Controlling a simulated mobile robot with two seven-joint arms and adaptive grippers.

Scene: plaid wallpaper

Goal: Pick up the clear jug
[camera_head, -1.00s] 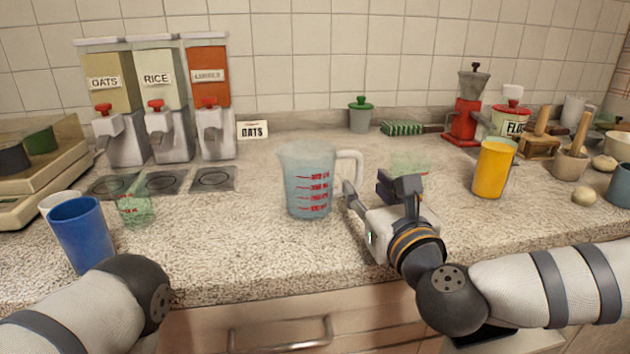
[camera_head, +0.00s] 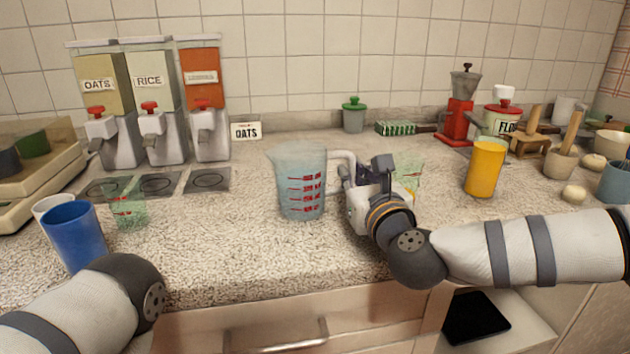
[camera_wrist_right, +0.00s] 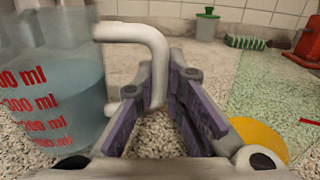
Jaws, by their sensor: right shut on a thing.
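The clear jug (camera_head: 302,185), with red volume marks and bluish see-through walls, stands upright on the speckled counter (camera_head: 240,250). Its pale handle (camera_wrist_right: 155,55) points right. My right gripper (camera_head: 364,178) is at the handle, right of the jug body, with its fingers shut on the handle. In the right wrist view the handle's lower part lies at the purple-padded fingers (camera_wrist_right: 168,90), and the jug body (camera_wrist_right: 50,95) fills the left side. My left forearm shows at the lower left; its gripper is out of frame.
A small clear measuring cup (camera_head: 411,170) stands just behind my right gripper. A yellow cup (camera_head: 485,167) is further right. A blue cup (camera_head: 75,236) and another small clear cup (camera_head: 129,210) stand at left. Dispensers (camera_head: 150,100) line the back left. The counter in front of the jug is clear.

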